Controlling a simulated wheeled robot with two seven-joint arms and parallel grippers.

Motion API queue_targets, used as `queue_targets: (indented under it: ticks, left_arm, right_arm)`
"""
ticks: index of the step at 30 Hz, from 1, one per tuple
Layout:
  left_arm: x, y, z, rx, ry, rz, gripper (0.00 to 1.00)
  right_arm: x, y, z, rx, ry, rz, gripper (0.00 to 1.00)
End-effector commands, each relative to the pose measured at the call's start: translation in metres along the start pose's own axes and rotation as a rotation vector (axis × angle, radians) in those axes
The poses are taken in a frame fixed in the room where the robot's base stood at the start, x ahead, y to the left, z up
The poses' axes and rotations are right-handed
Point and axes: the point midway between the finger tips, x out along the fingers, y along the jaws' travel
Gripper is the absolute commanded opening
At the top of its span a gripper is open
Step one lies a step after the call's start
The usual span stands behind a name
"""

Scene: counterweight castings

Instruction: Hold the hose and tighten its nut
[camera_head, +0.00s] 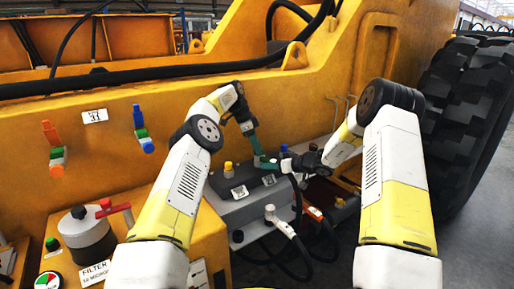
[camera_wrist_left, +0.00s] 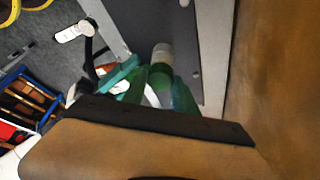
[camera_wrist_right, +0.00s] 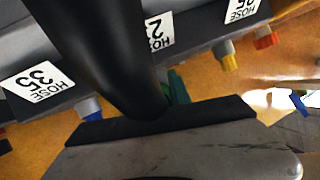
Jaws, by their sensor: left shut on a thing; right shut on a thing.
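In the head view my left gripper (camera_head: 257,155) reaches down over the grey block, its green fingers closed beside the right gripper's. In the left wrist view its green fingers (camera_wrist_left: 163,85) are together, with a pale fitting (camera_wrist_left: 162,54) just past them; the nut itself is hidden between or behind the fingers. My right gripper (camera_head: 276,163) comes in from the right. The black hose (camera_wrist_right: 97,45) runs close past the right wrist camera into its jaws, and a green finger (camera_wrist_right: 178,88) shows beside it. The exact grip points are hidden.
The grey block (camera_head: 255,203) carries hose labels and coloured ports, such as a yellow one (camera_head: 228,170). A loose hose with a pale end (camera_head: 272,213) stands in front. A filter housing (camera_head: 86,232) is at lower left. The yellow machine wall (camera_head: 300,95) rises close behind.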

Motion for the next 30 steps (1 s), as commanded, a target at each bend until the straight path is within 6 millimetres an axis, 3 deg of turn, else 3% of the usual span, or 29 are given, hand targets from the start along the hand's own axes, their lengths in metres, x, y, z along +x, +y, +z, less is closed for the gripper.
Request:
queue_targets:
  ticks: [13, 14, 17, 30]
  left_arm:
    - [-0.0007, -0.0013, 0.0024, 0.008, -0.003, -0.002, 0.0]
    - [-0.0007, -0.0013, 0.0025, 0.007, -0.003, -0.002, 0.36]
    - [-0.0006, -0.001, 0.002, 0.007, -0.003, -0.001, 0.56]
    - [-0.0081, -0.0001, -0.0034, -0.042, -0.014, -0.016, 0.57]
  right_arm:
    - [-0.0006, 0.0001, -0.0001, 0.0, 0.0, 0.0, 0.0]
    - [-0.0006, 0.0002, -0.0001, 0.0, 0.0, 0.0, 0.0]
    - [-0.0006, 0.0002, -0.0001, 0.0, 0.0, 0.0, 0.0]
    - [-0.0002, 0.0002, -0.0002, 0.001, 0.0, 0.0, 0.0]
